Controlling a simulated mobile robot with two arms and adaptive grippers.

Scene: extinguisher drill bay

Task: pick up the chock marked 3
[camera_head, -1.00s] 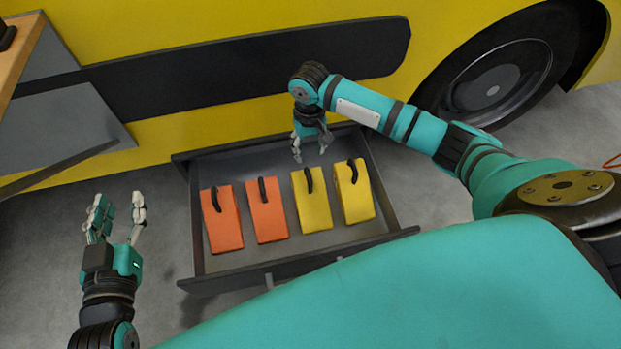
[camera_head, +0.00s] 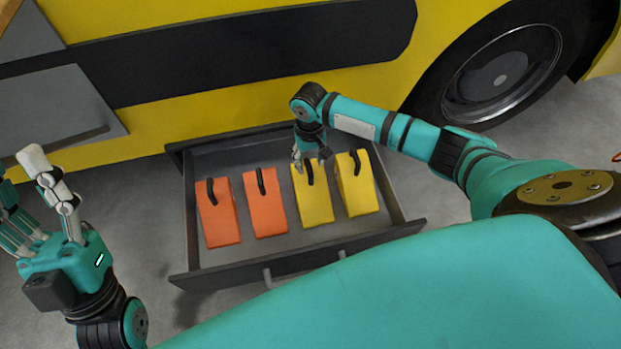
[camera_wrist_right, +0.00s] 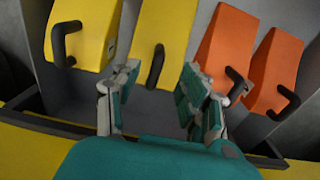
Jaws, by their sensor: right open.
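Two orange chocks, a left one (camera_head: 217,218) and a right one (camera_head: 264,208), lie in the open drawer. Beside them are two yellow chocks, a left one (camera_head: 313,205) and a right one (camera_head: 358,190). Each has a black handle; I cannot read any number. My right gripper (camera_head: 312,162) is open over the left yellow chock's handle. In the right wrist view its spread fingers (camera_wrist_right: 160,80) stand on either side of that handle (camera_wrist_right: 155,66), with no contact visible. My left gripper (camera_head: 30,195) is open and empty at the far left, outside the drawer.
The grey drawer (camera_head: 195,270) is pulled out below a yellow vehicle side (camera_head: 190,125), with handle posts on its front. A wheel (camera_head: 500,75) is at upper right. A grey panel (camera_head: 60,115) juts out at left. Bare floor shows right of the drawer.

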